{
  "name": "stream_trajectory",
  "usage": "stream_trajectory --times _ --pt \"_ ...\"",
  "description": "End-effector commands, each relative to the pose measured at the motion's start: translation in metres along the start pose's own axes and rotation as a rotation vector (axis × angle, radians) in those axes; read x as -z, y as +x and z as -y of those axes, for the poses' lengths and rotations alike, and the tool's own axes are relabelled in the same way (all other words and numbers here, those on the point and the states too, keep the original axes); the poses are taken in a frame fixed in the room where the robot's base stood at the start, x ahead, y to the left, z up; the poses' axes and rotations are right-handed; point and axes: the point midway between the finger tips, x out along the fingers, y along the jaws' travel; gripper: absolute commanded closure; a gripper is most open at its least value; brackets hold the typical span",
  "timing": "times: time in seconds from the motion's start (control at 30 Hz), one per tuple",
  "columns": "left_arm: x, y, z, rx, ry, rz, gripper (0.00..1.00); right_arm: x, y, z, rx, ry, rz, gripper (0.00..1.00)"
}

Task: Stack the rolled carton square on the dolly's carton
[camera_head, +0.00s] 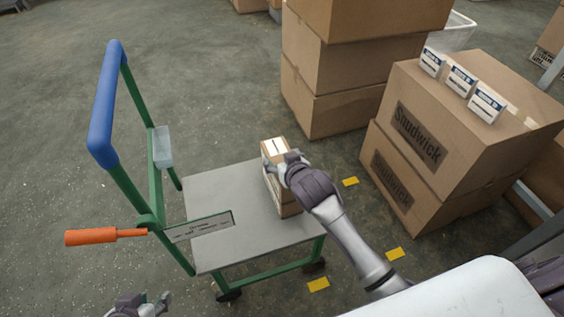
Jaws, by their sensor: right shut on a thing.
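The dolly (225,185) has a grey deck, a green frame and a blue handle. A small tan carton (273,147) with a white label is in my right gripper (283,165), which is shut on its upper part. Below it, a carton side (288,208) shows at the deck's right part; the gripper hides much of the boundary, so I cannot tell how squarely the two meet. My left gripper (150,304) is at the bottom left edge, partly cut off, empty, with its fingertips apart, away from the dolly deck.
An orange grip (100,237) sticks out left of the dolly. Large brown cartons (345,70) stand behind it. At right, stacked cartons (430,125) bear small white boxes (461,80). Yellow marks (350,182) lie on the floor.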

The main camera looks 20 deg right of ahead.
Motion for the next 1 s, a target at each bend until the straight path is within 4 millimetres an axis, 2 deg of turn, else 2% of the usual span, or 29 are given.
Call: stream_trajectory --times 0.43,0.47,0.57,0.6,1.0 --pt "0.0063 0.0011 -0.0008 -0.002 0.001 -0.031 0.60 -0.0033 0.0021 0.0000 0.000 0.000 -0.003 0.74" --pt "0.0065 0.0010 -0.0008 -0.002 0.001 -0.032 0.60 -0.0038 0.0020 -0.0001 0.000 0.000 -0.001 0.20" --pt "0.0065 0.0010 -0.0008 -0.002 0.001 -0.031 0.60 -0.0038 0.0019 -0.0001 0.000 0.000 -0.001 0.04" --pt "0.0064 0.0010 -0.0009 -0.002 0.001 -0.031 0.60 -0.0038 0.0019 -0.0001 0.000 0.000 -0.001 0.00" --pt "0.0063 0.0000 -0.0010 -0.002 0.001 -0.027 0.60 -0.0011 -0.0008 -0.0001 0.000 0.000 0.000 0.00"
